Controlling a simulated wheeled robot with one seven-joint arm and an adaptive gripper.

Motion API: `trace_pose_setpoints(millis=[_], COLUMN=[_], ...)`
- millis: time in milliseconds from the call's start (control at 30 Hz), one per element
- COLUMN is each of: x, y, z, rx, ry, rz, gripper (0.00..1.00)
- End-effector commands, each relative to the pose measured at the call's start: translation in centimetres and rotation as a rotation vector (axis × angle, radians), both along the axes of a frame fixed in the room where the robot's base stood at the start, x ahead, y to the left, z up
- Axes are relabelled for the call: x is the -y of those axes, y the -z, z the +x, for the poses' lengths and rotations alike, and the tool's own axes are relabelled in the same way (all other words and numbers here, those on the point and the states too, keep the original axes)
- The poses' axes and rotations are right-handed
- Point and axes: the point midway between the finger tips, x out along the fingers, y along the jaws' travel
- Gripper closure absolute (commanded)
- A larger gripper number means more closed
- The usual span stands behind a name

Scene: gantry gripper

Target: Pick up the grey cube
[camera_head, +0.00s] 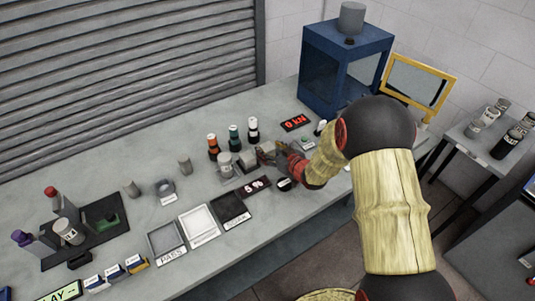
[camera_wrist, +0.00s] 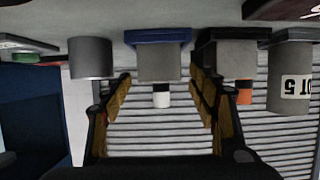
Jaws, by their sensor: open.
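My gripper (camera_head: 283,160) is open and empty at the row of samples on the bench in the head view. In the wrist view, which appears upside down, its two fingers (camera_wrist: 160,78) stand apart. A grey block (camera_wrist: 158,62) on a blue base lies between and beyond the fingertips; it looks like the grey cube. A second grey block (camera_wrist: 236,60) on a black base is to its right, past the right finger. In the head view, the small grey blocks (camera_head: 248,159) sit just left of my gripper, which partly hides this area.
A labelled grey cylinder (camera_wrist: 290,82) and a plain grey cylinder (camera_wrist: 90,58) flank the blocks. Orange, green and white-topped bottles (camera_head: 234,137) stand behind. A blue cabinet (camera_head: 341,68) stands at the back right.

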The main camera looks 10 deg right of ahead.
Motion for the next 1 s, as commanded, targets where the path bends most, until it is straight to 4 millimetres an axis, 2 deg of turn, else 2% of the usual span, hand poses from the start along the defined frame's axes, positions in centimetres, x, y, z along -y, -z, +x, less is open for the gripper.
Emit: trace_pose_setpoints(millis=[33, 133, 367, 1000], x=[-0.3, -0.6, -0.6, -0.6], y=[0.7, 1.0, 0.8, 0.9], z=[0.7, 1.7, 1.9, 1.9], rx=[0.0, -0.001, 0.0, -0.001], ry=[-0.002, -0.001, 0.001, 0.0], rz=[0.0, 0.0, 0.001, 0.0], gripper=[0.41, 0.41, 0.41, 0.77])
